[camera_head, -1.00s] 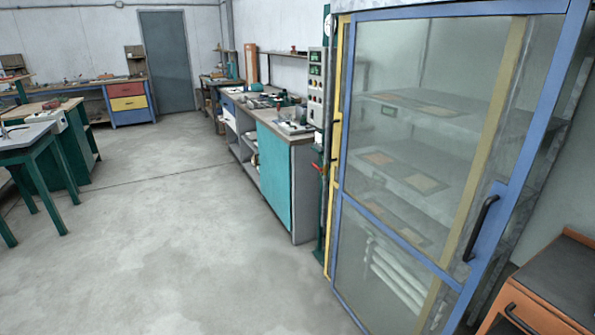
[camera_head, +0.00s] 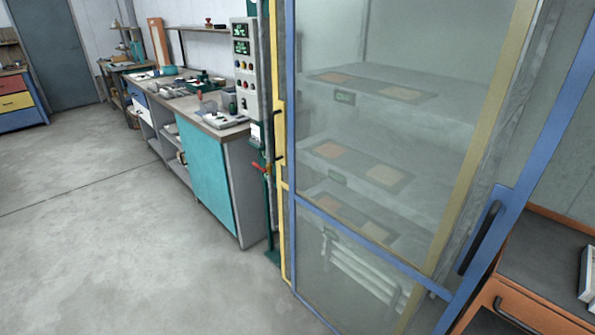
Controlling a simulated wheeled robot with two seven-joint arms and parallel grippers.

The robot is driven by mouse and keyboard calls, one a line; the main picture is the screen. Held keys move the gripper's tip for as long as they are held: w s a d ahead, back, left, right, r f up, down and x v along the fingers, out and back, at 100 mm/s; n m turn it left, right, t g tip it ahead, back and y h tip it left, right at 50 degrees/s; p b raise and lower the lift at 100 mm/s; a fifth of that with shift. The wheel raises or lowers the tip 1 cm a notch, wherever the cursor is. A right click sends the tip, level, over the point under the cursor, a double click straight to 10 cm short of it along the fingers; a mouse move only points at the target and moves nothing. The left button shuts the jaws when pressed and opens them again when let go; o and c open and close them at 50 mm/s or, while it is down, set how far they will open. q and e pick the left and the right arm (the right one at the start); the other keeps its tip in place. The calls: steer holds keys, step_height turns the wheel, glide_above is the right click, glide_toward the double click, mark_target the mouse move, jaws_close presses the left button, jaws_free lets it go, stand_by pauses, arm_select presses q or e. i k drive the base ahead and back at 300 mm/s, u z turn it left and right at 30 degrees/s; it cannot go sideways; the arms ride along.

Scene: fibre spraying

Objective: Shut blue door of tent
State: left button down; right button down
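The blue-framed door (camera_head: 373,242) of the tent has large clear panes and fills the right half of the view. A dark upright handle (camera_head: 479,237) sits on its right side. The tent's yellow frame (camera_head: 279,150) runs along the door's left edge. A second yellow post (camera_head: 487,140) shows through the pane, inward of the door's right blue edge, so the door looks partly open. Inside, shelves hold flat orange and tan sheets (camera_head: 340,153), with pale tubes (camera_head: 365,265) low down. Neither of my grippers is in view.
An orange cabinet with a dark top (camera_head: 545,262) stands at the right, close to the door's handle side. A control panel (camera_head: 246,62) on a green post with a red lever is left of the tent. A teal-fronted workbench (camera_head: 205,178) stands behind. The floor at left (camera_head: 110,250) is clear.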

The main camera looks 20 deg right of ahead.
mark_target(514, 200)
steer(key=z, duration=0.75)
steer(key=i, duration=1)
steer(key=z, duration=0.9)
